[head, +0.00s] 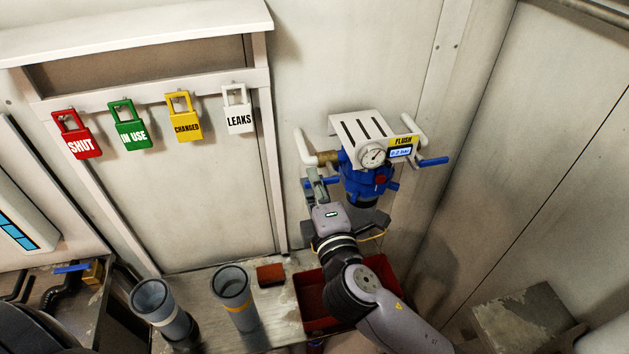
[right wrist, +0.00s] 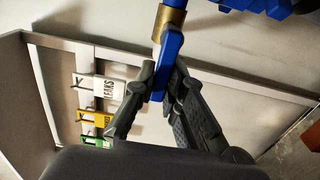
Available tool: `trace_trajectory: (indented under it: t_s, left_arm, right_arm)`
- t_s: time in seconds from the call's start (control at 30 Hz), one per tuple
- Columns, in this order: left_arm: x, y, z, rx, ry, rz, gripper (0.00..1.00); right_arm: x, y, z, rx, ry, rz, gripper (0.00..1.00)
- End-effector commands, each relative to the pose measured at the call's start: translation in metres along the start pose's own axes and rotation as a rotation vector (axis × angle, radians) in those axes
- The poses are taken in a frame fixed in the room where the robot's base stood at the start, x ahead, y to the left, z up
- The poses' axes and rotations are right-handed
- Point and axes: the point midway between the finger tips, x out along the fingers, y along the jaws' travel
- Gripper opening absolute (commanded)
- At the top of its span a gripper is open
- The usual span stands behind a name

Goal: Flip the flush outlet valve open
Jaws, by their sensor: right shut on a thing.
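The blue flush filter (head: 368,184) hangs on the back wall under a white bracket, with a round gauge and a yellow FLUSH label (head: 404,141). A brass valve (head: 327,158) joins its left side to a white pipe; the brass also shows in the right wrist view (right wrist: 171,18). My right gripper (head: 317,182) is shut on the blue lever (right wrist: 172,48) at this valve, one finger on each side. In the head view the fingers partly hide the lever. A second blue lever (head: 433,161) sticks out to the right of the filter. My left gripper is not in view.
Red, green, yellow and white lock-shaped tags (head: 237,112) hang on the left rail. Below stand two grey cups (head: 232,286), a rust-red block (head: 270,274) and a red bin (head: 312,297) under my right arm. A wall closes the right side.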

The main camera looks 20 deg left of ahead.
Motion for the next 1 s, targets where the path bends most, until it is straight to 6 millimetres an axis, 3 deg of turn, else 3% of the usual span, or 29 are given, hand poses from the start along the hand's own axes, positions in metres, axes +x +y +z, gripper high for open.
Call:
trace_trajectory:
  t_s: [0.07, 0.1, 0.4, 0.77, 1.0]
  left_arm:
    - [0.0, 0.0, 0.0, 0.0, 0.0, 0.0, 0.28]
    - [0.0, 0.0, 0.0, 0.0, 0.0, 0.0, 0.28]
    - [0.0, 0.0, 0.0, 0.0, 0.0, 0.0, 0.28]
    - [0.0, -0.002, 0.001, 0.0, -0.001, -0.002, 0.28]
    - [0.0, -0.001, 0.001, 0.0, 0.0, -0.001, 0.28]
  right_arm:
    - [0.0, -0.002, 0.0, -0.004, 0.0, -0.003, 0.0]
    - [0.0, -0.002, 0.0, -0.004, 0.0, -0.004, 0.12]
    - [0.0, -0.001, 0.0, -0.002, -0.001, -0.002, 0.32]
    - [-0.004, -0.001, 0.0, 0.0, 0.0, -0.002, 0.32]
    - [-0.045, -0.003, 0.0, 0.002, 0.001, -0.004, 0.32]
